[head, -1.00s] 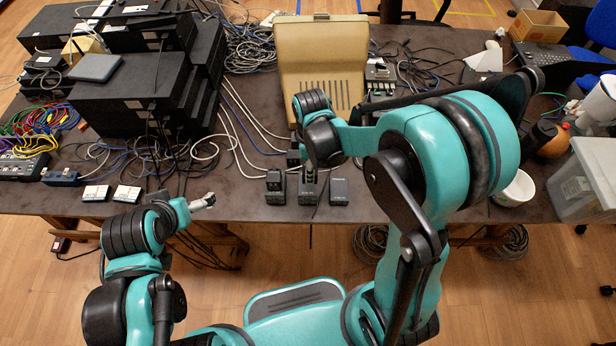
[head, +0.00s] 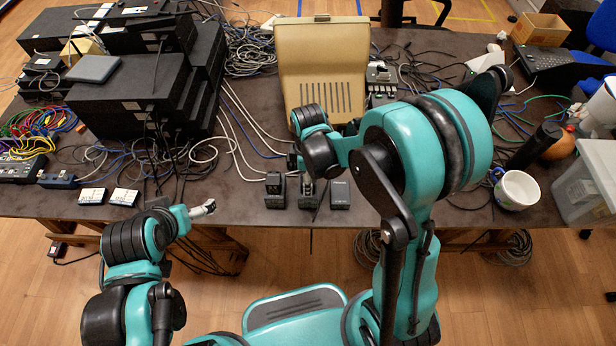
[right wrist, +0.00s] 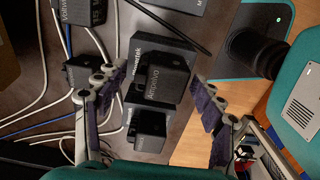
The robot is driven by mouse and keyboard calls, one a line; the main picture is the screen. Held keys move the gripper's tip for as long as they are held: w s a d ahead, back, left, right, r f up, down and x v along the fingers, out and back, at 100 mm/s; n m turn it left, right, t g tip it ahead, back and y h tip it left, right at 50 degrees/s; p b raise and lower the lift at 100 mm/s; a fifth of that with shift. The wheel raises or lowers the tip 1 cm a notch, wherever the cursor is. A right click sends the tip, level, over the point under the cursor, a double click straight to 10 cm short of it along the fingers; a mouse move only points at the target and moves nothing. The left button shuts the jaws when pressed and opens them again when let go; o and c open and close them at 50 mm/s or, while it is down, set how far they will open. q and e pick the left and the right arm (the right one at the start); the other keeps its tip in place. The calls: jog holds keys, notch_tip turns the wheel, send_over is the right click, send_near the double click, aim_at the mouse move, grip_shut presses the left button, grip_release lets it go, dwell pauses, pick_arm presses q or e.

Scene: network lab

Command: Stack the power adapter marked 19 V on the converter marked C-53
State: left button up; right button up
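Several black power boxes stand near the table's front edge: a left stack (head: 275,190), a middle box (head: 307,200) and a right box (head: 340,195). Their 19 V and C-53 markings are not readable. In the right wrist view a small black adapter (right wrist: 165,85) lies over a larger black box (right wrist: 148,58), with another small black block (right wrist: 150,125) below it. My right gripper (right wrist: 152,105) is open around this group, fingers on either side with gaps. In the head view my right gripper (head: 307,180) is at the middle box, partly hidden. My left gripper (head: 205,208) is by the table edge; its opening is unclear.
A beige case (head: 322,70) stands behind the boxes. White cables run to their left. A mug (head: 517,190) and clear bin (head: 590,185) are at right.

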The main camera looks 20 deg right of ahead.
jog(key=shift+r, duration=0.15)
jog(key=shift+r+p, duration=0.3)
jog(key=shift+r, duration=0.05)
notch_tip(320, 180, up, 11)
jog(key=p, duration=0.4)
jog(key=s+d+r+m+t, duration=0.4)
jog(key=s+r+m+t, duration=0.3)
jog(key=s+m, duration=0.3)
jog(key=r+m, duration=0.1)
jog(key=m, duration=0.3)
jog(key=shift+s+d+r+m, duration=0.15)
jog(key=shift+d+r+m, duration=0.1)
jog(key=shift+d+m, duration=0.15)
